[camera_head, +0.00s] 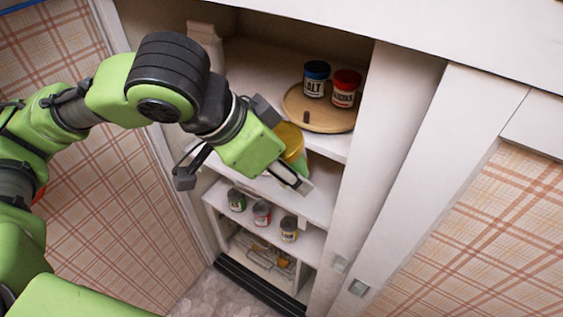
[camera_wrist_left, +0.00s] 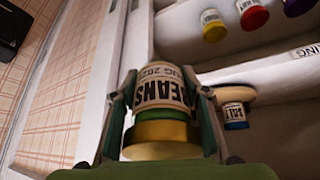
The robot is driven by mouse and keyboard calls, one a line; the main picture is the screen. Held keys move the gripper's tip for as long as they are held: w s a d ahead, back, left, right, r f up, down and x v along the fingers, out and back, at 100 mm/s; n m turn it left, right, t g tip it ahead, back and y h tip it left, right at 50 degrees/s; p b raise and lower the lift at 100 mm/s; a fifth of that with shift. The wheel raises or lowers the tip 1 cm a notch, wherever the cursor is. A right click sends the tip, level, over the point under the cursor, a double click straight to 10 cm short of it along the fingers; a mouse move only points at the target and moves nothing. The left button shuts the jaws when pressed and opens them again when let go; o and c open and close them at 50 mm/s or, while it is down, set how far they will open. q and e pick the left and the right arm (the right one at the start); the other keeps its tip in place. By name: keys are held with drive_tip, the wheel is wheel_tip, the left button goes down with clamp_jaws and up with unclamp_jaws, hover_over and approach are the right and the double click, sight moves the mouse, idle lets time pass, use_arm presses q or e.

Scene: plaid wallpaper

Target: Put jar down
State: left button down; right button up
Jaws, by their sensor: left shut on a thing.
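My left gripper (camera_head: 290,152) reaches into an open white cupboard and is shut on a jar. The jar's gold lid (camera_head: 291,136) shows beside the green gripper body in the head view, with part of the jar hidden. In the left wrist view the jar (camera_wrist_left: 162,92) sits between both fingers, its label reading "BEANS" upside down. The jar is at the height of the middle shelves, near their front. I cannot tell whether its base touches a shelf. My right gripper is in neither view.
A round wooden tray (camera_head: 296,108) on the upper shelf holds a blue-lidded salt jar (camera_head: 316,79) and a red-lidded jar (camera_head: 345,88). Several small jars (camera_head: 262,213) stand on a lower shelf. The white shelf (camera_head: 318,205) right of the gripper has bare room. The cupboard's side wall (camera_head: 365,130) bounds it.

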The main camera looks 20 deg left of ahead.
use_arm(q)
drive_tip(key=w+d+f+m+g+h, duration=0.2)
drive_tip(key=w+d+f+m+g, duration=0.1)
drive_tip(key=f+m, duration=0.3)
drive_tip(key=shift+w+d+f+m+g, duration=0.35)
drive_tip(key=shift+m+g, duration=0.35)
drive_tip(key=shift+m, duration=0.6)
drive_tip(key=shift+s+a, duration=0.1)
